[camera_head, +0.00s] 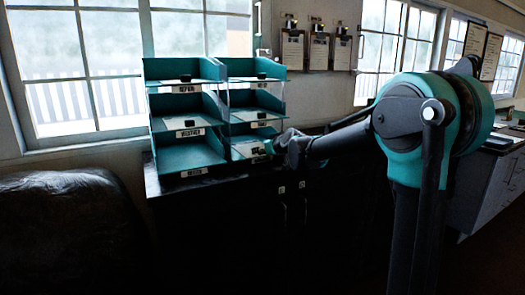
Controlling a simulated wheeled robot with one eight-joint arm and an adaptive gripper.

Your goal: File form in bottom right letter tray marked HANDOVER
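The teal letter trays stand in two columns of three on a dark cabinet below the windows. The bottom right tray (238,138) has pale paper (243,150) in it, partly covered at its right front. I cannot tell whether this paper is the form. The HANDOVER marking cannot be read at this size. My gripper (277,146) is a dark shape at the right front corner of the bottom right tray. It is too dark and small to show whether its fingers are open or shut, or whether it holds anything.
The other trays, such as the bottom left tray (187,155), have front labels and some hold papers with small dark objects. The cabinet (225,215) is very dark. Clipboards (318,50) hang on the wall behind. A dark rounded seat (70,225) fills the lower left.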

